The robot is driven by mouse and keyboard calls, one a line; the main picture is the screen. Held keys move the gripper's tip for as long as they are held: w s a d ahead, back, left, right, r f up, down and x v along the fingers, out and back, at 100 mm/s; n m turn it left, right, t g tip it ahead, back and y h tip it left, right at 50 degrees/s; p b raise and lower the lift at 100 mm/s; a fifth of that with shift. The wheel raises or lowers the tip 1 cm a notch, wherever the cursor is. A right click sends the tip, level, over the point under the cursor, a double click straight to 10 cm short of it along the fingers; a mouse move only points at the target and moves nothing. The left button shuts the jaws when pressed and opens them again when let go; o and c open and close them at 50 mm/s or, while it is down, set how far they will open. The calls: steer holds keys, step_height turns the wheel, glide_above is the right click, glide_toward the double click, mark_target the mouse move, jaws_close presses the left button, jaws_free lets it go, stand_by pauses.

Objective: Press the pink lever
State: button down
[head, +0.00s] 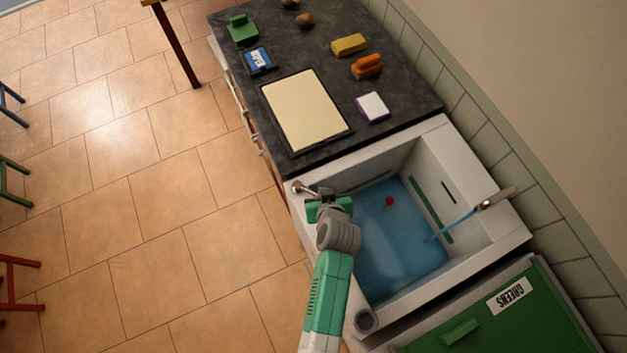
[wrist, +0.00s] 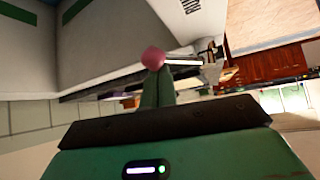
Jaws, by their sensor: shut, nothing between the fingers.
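A rounded pink knob (wrist: 153,57), which looks like the end of the pink lever, shows in the wrist view right at the tips of my gripper (wrist: 157,80). The green fingers are shut together with nothing between them. They overlap the knob's lower edge in the picture, and I cannot tell whether they touch it.
The white sink (head: 484,253) holds blue water with a small red ball (head: 389,201). A tap (head: 495,199) runs at its right. A dark counter (head: 413,84) with a pale board (head: 305,110) and several small things lies beyond. A green unit (head: 500,325) stands nearer. Tiled floor is open at left.

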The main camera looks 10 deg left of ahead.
steer(key=shift+s+a+p, duration=0.2)
steer(key=shift+s, duration=0.3)
steer(key=shift+s+a+p, duration=0.2)
steer(key=shift+s, duration=0.25)
steer(key=shift+a, duration=0.1)
steer(key=w+r, duration=0.1)
steer(key=w, duration=0.3)
steer(key=a+v, duration=0.2)
steer(key=v, duration=0.8)
steer(key=shift+s+a+r+p, duration=0.15)
steer(key=shift+s+a+p, duration=0.1)
steer(key=shift+s+p, duration=0.05)
